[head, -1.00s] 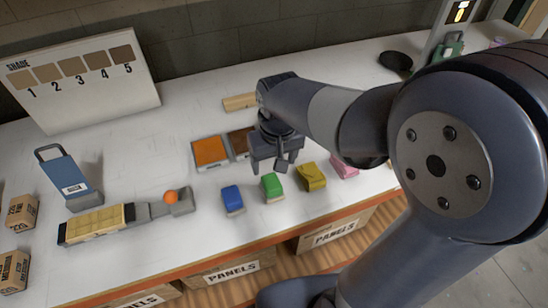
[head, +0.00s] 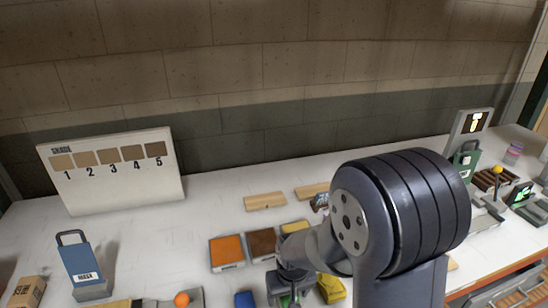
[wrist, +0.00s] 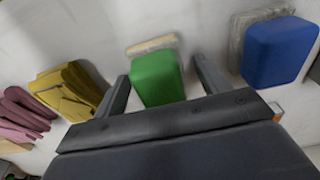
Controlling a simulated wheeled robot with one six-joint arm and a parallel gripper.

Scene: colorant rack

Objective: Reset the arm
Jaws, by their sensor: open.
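My gripper (head: 287,288) is open in the head view, low at the picture's bottom edge. The green block (head: 286,300) shows partly below it. In the wrist view, the green block (wrist: 157,78) appears between my spread gripper fingers (wrist: 162,85), with a gap on each side. I cannot tell how far the fingers are above or around it. My arm hides part of the bench behind the gripper.
The blue block (wrist: 280,52) is right of the fingers in the wrist view; the yellow (wrist: 68,92) and pink (wrist: 25,115) pieces are left. Orange (head: 227,250) and brown (head: 262,243) tiles lie nearby. The shade board (head: 112,170) stands at left.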

